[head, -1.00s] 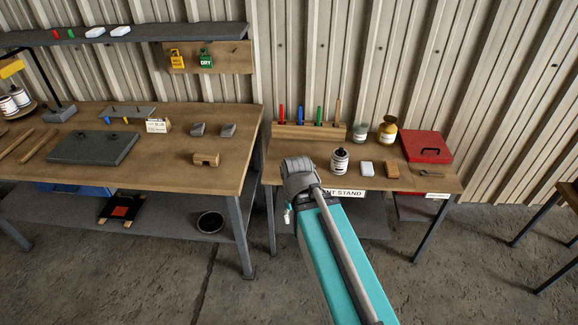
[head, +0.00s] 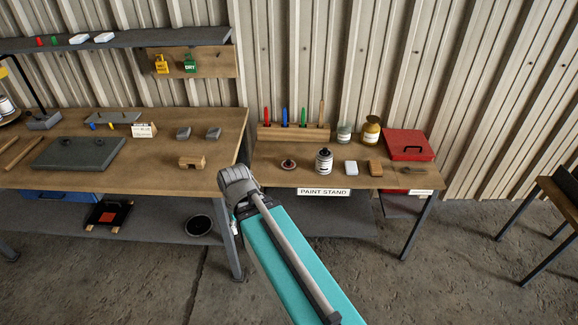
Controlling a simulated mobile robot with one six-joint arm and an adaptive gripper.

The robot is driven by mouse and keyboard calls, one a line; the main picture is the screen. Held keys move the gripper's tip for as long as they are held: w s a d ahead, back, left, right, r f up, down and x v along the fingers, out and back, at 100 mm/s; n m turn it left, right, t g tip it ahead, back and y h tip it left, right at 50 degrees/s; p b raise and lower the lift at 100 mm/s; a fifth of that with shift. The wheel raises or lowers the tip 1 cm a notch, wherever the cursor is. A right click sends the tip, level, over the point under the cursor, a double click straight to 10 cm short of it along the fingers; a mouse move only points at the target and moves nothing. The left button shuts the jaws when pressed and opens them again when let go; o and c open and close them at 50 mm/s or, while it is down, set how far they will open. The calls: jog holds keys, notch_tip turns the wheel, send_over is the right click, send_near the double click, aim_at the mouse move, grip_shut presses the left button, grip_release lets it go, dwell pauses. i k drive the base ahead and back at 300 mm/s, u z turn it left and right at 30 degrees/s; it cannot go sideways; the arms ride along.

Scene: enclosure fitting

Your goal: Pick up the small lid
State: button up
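A small dark reddish disc (head: 289,164) with a raised centre lies on the right-hand table, left of a paint can; it looks like a small lid. The paint can (head: 324,161) is white with a dark top and stands upright. A flat dark grey panel (head: 78,152) lies on the left bench; I cannot tell whether it is also a lid. My teal and grey arm reaches up from the bottom, its grey joint in front of the gap between the tables. My gripper cannot be made out, and I cannot see whether it holds anything.

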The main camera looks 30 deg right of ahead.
aim_at(288, 164)
jog(key=u, duration=0.1)
jog(key=i, duration=1)
jog(key=z, duration=0.05)
